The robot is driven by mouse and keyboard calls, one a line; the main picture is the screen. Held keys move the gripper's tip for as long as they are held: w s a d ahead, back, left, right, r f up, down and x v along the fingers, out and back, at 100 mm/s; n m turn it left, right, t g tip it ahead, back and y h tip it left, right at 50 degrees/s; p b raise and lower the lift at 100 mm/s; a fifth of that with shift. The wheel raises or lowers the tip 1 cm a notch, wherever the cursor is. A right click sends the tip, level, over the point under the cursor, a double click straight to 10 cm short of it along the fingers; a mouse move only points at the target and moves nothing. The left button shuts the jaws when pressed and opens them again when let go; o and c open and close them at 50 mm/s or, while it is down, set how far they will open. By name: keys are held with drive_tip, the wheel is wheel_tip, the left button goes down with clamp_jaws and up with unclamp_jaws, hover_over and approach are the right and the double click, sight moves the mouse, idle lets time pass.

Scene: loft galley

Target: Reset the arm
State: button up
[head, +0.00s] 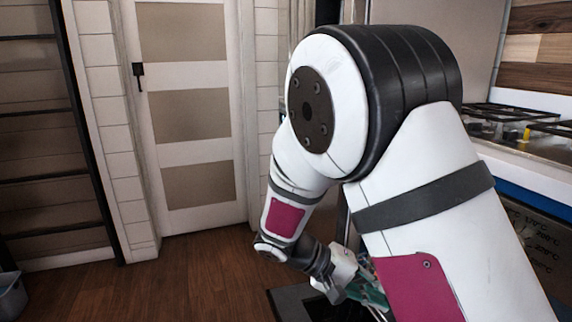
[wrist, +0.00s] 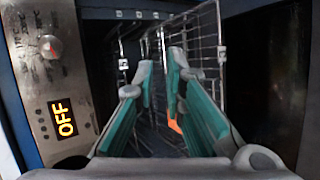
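My gripper (wrist: 160,85) fills the middle of the wrist view. Its two teal-padded fingers stand apart with a narrow gap between the tips, and I see nothing held between them. The fingers point into a dark oven-like cavity with wire racks (wrist: 205,40). In the head view my gripper (head: 368,288) is low in the centre, partly hidden behind my own arm. My arm is folded, with its large elbow high in the picture and the forearm running down to the gripper.
A control panel (wrist: 50,75) with a knob and a lit OFF display borders the cavity closely. A small orange patch (wrist: 175,126) shows near the right finger. A gas hob (head: 500,122) is at right. A closed door (head: 190,110) and open wooden floor (head: 190,275) are at left.

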drive_tip(key=s+d+r+m+g+y, duration=0.1)
drive_tip(key=s+d+r+y, duration=0.15)
drive_tip(key=s+r, duration=0.45)
drive_tip(key=s+d+r+g+y, duration=0.15)
drive_tip(key=s+r+y, duration=0.25)
drive_tip(key=s, duration=0.4)
drive_tip(key=s+a+r+t+y, duration=0.25)
drive_tip(key=s+t+y, duration=0.2)
drive_tip(key=s, duration=0.95)
wheel_tip(320, 180, up, 34)
drive_tip(key=t+p, duration=0.3)
drive_tip(key=p, duration=3)
drive_tip(key=shift+s+a+r+n+y, duration=0.25)
drive_tip(key=shift+n+y, duration=0.05)
drive_tip(key=shift+n, duration=0.1)
